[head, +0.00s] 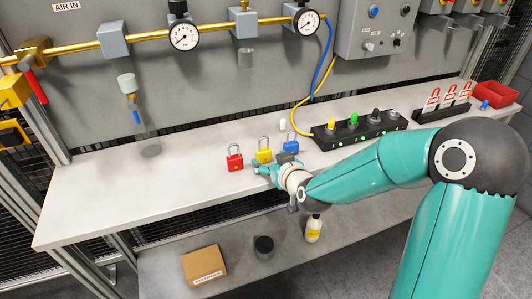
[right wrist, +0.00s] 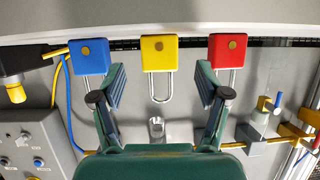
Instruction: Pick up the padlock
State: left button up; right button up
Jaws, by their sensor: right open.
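Three padlocks stand upright in a row on the white bench: a red padlock (head: 235,161), a yellow padlock (head: 263,155) and a blue padlock (head: 291,146). My right gripper (head: 272,165) is open and empty, low over the bench, just in front of the yellow and blue padlocks. In the right wrist view, which is upside down, the yellow padlock (right wrist: 159,53) lies centred between the spread fingers (right wrist: 160,82), apparently just beyond their tips. The blue padlock (right wrist: 90,57) and red padlock (right wrist: 228,51) lie outside the fingers, one each side. My left gripper is out of view.
A black box with several buttons (head: 360,130) stands to the right on the bench (head: 100,194). Further right are red tags (head: 447,98) and a red bin (head: 496,95). The bench left of the padlocks is clear. A cardboard box (head: 204,265) and a bottle (head: 313,229) stand on the lower shelf.

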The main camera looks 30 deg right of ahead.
jog(key=shift+w, duration=0.4)
jog(key=p+x, duration=0.1)
jog(key=x, duration=0.2)
jog(key=shift+w+d+r, duration=0.1)
jog(key=shift+w+d, duration=0.05)
jog(key=shift+w, duration=0.1)
jog(key=shift+w+d+p, duration=0.1)
jog(key=shift+w+p, duration=0.2)
jog(key=shift+w, duration=0.1)
jog(key=c, duration=1.3)
notch_tip(320, 180, up, 10)
jog(key=shift+r+p, duration=0.1)
jog(key=shift+p, duration=0.5)
notch_tip(320, 180, up, 10)
jog(key=p, duration=0.5)
send_over(265, 154)
jog(key=w, duration=0.1)
jog(key=shift+d+f, duration=0.15)
jog(key=shift+f, duration=0.1)
